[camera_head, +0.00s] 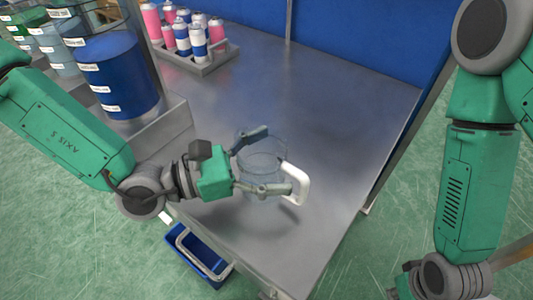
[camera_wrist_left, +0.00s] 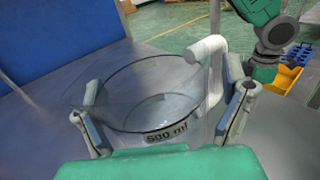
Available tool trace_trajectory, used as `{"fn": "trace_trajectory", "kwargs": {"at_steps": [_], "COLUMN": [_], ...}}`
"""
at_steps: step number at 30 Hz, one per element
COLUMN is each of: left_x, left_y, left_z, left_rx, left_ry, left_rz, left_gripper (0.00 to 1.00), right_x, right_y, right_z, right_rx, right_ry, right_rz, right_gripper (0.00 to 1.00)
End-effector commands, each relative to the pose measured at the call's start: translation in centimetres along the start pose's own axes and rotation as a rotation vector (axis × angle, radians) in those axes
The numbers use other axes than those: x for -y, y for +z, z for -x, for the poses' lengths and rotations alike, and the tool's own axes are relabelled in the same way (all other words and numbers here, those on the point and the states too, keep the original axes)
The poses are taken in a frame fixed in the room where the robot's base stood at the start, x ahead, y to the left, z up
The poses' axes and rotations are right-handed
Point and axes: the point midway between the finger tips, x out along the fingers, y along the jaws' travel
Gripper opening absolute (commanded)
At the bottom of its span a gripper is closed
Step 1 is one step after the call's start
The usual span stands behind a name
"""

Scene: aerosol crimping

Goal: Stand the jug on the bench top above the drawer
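A grey tray (camera_head: 208,66) of pink and blue-and-white cans stands at the bench's back left. A blue drum (camera_head: 120,75) and other containers stand left of the bench. A blue panel (camera_head: 345,35) borders the back. The bench right of the jug is clear.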

Motion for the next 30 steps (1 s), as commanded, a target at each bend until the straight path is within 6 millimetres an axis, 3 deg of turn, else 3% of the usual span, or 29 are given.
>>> {"fn": "trace_trajectory", "kwargs": {"at_steps": [14, 30], "left_x": [-0.3, -0.3], "left_y": [0.3, 0.3], "left_z": [1.3, 11.4], "left_rx": [0.003, 0.005], "left_ry": [0.005, 0.006], "left_rz": [0.002, 0.001], "left_gripper": [0.92, 0.92], "right_x": [0.0, 0.0], "right_y": [0.0, -0.1], "right_z": [0.2, 1.2], "right_rx": [0.0, 0.0], "right_ry": [-0.001, 0.0], "right_rz": [0.001, 0.0], "right_gripper": [0.0, 0.0]}}
